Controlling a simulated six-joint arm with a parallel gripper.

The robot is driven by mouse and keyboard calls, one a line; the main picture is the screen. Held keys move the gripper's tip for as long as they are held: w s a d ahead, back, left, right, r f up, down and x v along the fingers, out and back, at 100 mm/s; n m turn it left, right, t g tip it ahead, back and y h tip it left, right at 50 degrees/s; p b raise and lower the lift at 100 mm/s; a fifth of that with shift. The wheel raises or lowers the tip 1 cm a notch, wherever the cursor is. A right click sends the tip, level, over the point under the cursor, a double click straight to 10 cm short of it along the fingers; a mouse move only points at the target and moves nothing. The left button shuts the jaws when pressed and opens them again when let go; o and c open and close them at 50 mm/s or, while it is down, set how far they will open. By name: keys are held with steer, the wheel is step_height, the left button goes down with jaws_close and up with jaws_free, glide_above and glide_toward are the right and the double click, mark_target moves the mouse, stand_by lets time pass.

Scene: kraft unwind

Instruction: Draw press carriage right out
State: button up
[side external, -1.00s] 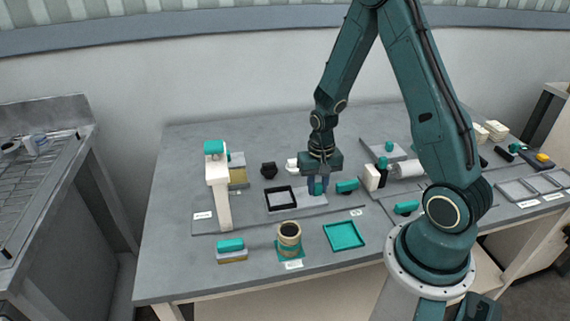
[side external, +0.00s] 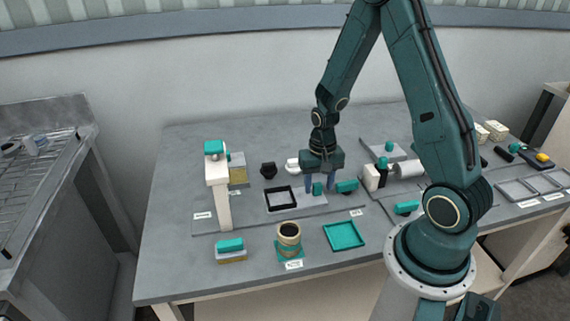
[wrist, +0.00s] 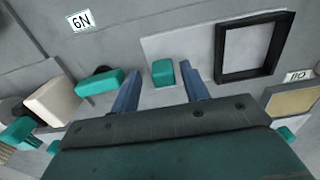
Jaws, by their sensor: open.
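The press carriage is a pale flat plate (side external: 312,201) with a black square frame (side external: 281,199) and an upright teal handle (side external: 317,189). In the wrist view the frame (wrist: 254,47) lies right of the teal handle (wrist: 163,72). My gripper (side external: 320,187) is open, with one finger on each side of the handle. The wrist view shows gaps between both fingers (wrist: 160,80) and the handle. A white press post with a teal top (side external: 216,185) stands left of the frame.
A white block (side external: 371,177) stands farther right. Bare table lies between the post and frame.

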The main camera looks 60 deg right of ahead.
step_height(320, 180, up, 13)
stand_by(0.8)
steer(key=shift+r, duration=0.15)
steer(key=s+a+r+n+t, duration=0.5)
steer(key=s+a+r+n, duration=0.4)
steer(key=s+a+r, duration=0.3)
step_height(320, 180, up, 3)
steer(key=shift+s+a+f+t, duration=0.15)
steer(key=shift+s+a+t, duration=0.2)
steer(key=shift+a, duration=0.35)
steer(key=shift+w, duration=0.1)
stand_by(0.9)
